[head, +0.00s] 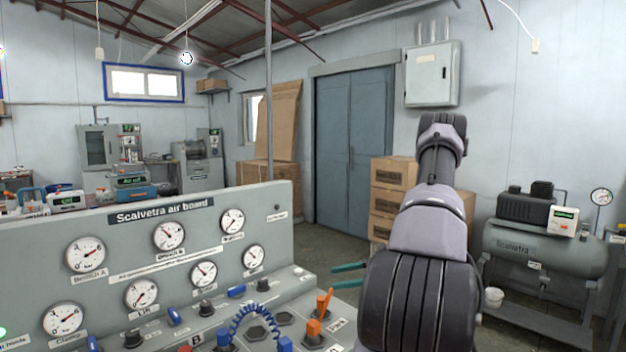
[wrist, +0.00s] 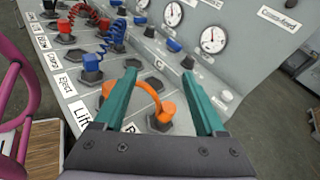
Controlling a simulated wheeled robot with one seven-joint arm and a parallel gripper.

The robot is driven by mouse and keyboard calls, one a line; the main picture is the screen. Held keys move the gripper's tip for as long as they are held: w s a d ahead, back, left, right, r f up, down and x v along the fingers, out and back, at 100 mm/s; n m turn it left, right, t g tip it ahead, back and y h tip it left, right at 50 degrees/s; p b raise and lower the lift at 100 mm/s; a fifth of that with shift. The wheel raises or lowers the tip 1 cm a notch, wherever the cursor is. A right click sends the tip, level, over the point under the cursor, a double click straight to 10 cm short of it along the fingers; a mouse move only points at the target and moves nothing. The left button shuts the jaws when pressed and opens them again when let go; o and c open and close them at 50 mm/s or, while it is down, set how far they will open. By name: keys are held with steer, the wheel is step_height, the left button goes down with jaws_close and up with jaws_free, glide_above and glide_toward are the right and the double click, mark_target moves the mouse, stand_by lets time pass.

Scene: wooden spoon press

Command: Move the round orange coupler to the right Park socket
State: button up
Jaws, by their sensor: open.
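My gripper (wrist: 160,73) is open, its two teal fingers reaching over the sloping board. An orange coupler (wrist: 166,112) sits at a dark hexagonal socket (wrist: 157,124) low between the fingers, nothing gripped. An orange hose (wrist: 150,88) arcs from it up to the left, behind the left finger. A bit of orange (wrist: 108,88) shows left of that finger; its shape is mostly hidden. In the head view the gripper (head: 338,275) is above the board's right end, and an orange coupler (head: 314,328) with an upright orange part stands near the Park label (head: 337,325).
A blue coupler (wrist: 92,63) with a coiled blue hose and a red coiled hose (wrist: 80,14) are on sockets further left. The gauge panel (wrist: 235,30) rises behind, with knobs (wrist: 188,62) at its foot. A pink frame (wrist: 12,90) stands at the left edge.

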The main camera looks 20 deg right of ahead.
steer(key=s+a+r+n+g+h, duration=0.3)
steer(key=a+r+n, duration=0.3)
steer(key=r, duration=0.5)
steer(key=s+a+r+n+g+h, duration=0.35)
steer(key=a+r, duration=0.35)
steer(key=r, duration=0.4)
steer(key=s+a+r+n+t+h, duration=0.2)
steer(key=s+r+n+t, duration=0.1)
steer(key=s+r, duration=0.3)
steer(key=s+a+r+n+t+h, duration=0.3)
steer(key=s+r+n, duration=0.1)
steer(key=s+r, duration=0.3)
steer(key=shift+s+a+r+t, duration=0.2)
steer(key=shift+a+r+t, duration=0.05)
steer(key=shift+r+t, duration=0.1)
steer(key=shift+o, duration=0.3)
